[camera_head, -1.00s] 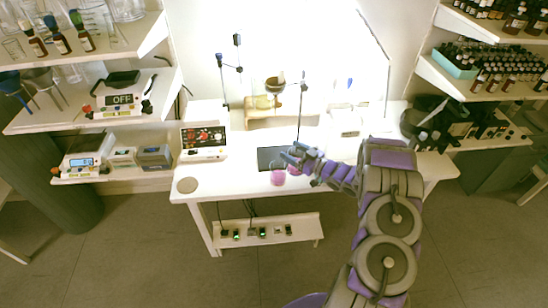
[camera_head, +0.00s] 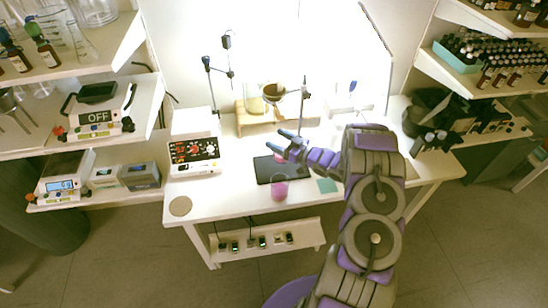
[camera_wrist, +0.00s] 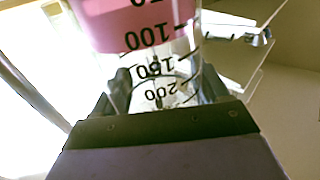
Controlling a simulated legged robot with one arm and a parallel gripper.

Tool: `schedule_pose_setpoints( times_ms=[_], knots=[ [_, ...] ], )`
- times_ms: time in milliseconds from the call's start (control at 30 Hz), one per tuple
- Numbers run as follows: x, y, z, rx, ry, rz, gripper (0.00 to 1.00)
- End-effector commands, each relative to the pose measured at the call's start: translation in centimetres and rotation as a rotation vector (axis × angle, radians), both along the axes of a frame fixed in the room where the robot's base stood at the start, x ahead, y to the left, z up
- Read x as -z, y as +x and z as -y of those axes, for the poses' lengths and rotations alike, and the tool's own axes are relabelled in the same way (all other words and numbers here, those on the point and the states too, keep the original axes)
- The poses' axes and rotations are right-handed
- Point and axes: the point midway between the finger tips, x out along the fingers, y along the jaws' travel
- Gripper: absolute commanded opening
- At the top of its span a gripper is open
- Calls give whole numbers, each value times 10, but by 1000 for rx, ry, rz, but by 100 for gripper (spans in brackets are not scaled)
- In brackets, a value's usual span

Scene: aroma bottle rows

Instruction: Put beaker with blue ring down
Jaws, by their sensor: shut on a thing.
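My gripper (camera_head: 282,140) is over the white bench, above the far part of a black mat (camera_head: 263,172). It is shut on a clear graduated beaker with pink liquid (camera_wrist: 150,35), which fills the upper middle of the wrist view between the jaws. In the head view only a little pink shows just below the fingers. No blue ring can be made out on the held beaker. Another beaker with pink liquid (camera_head: 279,188) stands upright at the mat's front edge, nearer the camera than my gripper. Whether the held beaker touches the mat is hidden.
A round tan disc (camera_head: 180,206) and a control box (camera_head: 195,157) are on the left. A stand with a flask (camera_head: 273,92) is behind.

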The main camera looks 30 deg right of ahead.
Motion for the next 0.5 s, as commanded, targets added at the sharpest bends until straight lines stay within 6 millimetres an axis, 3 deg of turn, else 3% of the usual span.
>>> schedule_pose_setpoints(
  times_ms=[200, 500],
  knots=[
    [38, 1, 0, 1, 1, -2, 8],
    [68, 0, -3, 0, -1, -4, 8]
  ],
)
